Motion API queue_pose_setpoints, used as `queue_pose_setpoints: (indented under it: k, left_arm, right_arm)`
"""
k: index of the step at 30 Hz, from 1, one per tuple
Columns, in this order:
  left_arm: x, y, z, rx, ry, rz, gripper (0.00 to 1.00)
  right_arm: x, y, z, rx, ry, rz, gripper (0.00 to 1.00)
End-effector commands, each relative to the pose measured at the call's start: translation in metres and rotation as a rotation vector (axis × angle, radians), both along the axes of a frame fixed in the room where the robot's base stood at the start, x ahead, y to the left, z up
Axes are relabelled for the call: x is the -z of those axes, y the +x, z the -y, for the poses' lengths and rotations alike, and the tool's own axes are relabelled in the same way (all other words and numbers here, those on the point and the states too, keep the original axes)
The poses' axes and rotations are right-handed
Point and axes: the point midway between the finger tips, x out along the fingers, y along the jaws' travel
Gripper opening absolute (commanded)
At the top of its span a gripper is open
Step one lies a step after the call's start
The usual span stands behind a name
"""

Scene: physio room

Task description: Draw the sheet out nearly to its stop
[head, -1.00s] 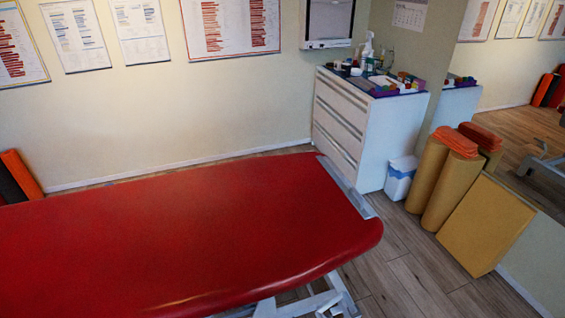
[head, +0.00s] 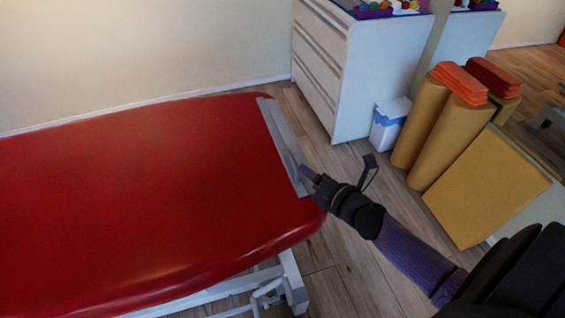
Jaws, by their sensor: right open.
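A red padded treatment table (head: 140,200) fills the left and middle of the head view. A narrow pale grey strip (head: 276,128) lies across its right end; I cannot tell whether this is the sheet or its holder. No sheet is seen spread over the red top. My right gripper (head: 307,174) is open at the near part of the strip, by the table's right edge. Its tips overlap the strip in the picture; whether they touch it I cannot tell. My left gripper is not in view.
A white drawer cabinet (head: 365,75) and a small white bin (head: 390,124) stand beyond the table's right end. Tan rolls (head: 449,144) topped with folded orange cloths (head: 460,83) and a leaning tan board (head: 487,187) stand at the right. Wooden floor (head: 345,265) is clear between.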

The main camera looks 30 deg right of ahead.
Motion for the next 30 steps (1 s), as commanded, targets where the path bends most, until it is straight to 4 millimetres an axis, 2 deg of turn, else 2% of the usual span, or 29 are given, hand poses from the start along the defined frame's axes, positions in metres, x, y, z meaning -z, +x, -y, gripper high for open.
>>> queue_pose_setpoints:
  k: [3,9,14,21,23,29,30]
  left_arm:
    - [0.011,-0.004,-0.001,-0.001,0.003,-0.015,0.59]
    - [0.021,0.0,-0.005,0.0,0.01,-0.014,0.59]
    - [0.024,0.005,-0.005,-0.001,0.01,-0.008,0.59]
    - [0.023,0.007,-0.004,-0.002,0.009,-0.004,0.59]
    - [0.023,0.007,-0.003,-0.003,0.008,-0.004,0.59]
    - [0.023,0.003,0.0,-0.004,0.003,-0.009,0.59]
    - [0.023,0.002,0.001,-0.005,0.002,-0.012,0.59]
  right_arm:
    - [0.009,0.025,-0.002,0.001,0.001,-0.001,0.53]
    - [0.014,0.053,-0.004,0.003,0.004,-0.002,0.53]
    - [0.015,0.062,-0.005,0.003,0.004,-0.004,0.53]
    - [0.015,0.063,-0.005,0.003,0.005,-0.004,0.53]
    - [0.015,0.063,-0.005,0.003,0.005,-0.004,0.42]
    - [0.015,0.063,-0.005,0.004,0.006,-0.004,0.0]
    - [0.015,0.063,-0.005,0.004,0.006,-0.004,0.0]
